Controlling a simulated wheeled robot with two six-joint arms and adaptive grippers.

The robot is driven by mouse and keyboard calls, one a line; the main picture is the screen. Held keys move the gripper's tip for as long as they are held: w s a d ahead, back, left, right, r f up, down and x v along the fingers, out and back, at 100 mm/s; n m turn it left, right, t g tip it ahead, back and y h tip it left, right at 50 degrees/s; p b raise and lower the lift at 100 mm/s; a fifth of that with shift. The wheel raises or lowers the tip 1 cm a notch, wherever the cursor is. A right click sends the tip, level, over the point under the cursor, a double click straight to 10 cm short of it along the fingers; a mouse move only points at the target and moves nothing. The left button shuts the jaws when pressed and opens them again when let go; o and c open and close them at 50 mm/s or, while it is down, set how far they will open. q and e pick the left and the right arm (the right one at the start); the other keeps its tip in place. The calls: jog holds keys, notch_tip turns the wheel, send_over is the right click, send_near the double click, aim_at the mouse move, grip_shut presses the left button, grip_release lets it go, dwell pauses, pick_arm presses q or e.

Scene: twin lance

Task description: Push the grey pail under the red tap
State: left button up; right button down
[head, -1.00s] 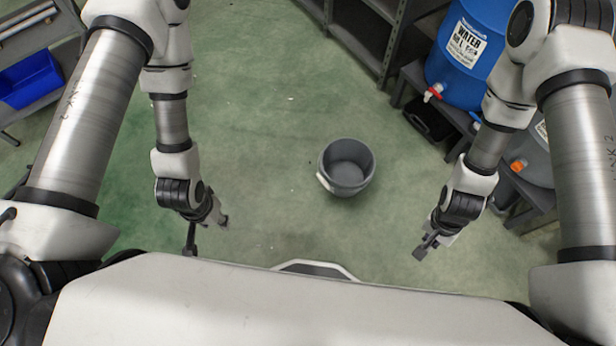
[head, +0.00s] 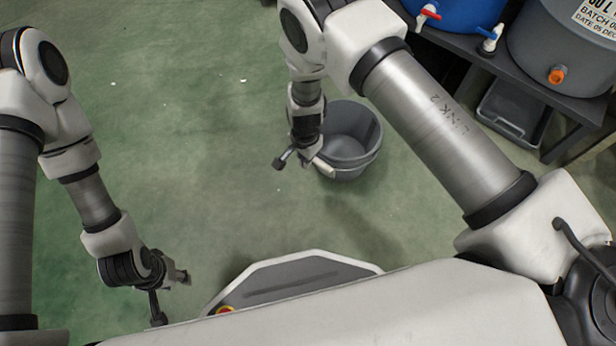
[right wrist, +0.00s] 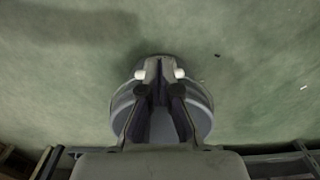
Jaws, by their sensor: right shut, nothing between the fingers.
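The grey pail (head: 362,124) stands upright and empty on the green floor, with a white grip (head: 325,168) at its near left side. The red tap (head: 428,12) is on a blue barrel (head: 462,14) at the top right, beyond the pail and to its right. My right gripper (head: 312,161) is shut and empty beside the pail's grip. In the right wrist view its fingers overlap the pail (right wrist: 203,110); whether they touch is unclear. My left gripper (head: 186,278) is low at the left, away from the pail; its finger gap is not clear.
A dark rack (head: 455,47) carries the barrel and a grey tank (head: 560,40) with an orange tap (head: 557,75). A blue-handled tap (head: 489,40) is between them. A dark tray (head: 515,110) lies below the rack. The floor left of the pail is clear.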

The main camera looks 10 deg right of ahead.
notch_tip(320, 180, down, 11)
jog(key=b, duration=0.7)
jog(key=w+d, duration=0.1)
jog(key=w+d+r+b, duration=0.1)
jog(key=d, duration=0.1)
jog(key=shift+w+d+r, duration=0.1)
jog(key=shift+w+r, duration=0.05)
jog(key=shift+w, duration=0.1)
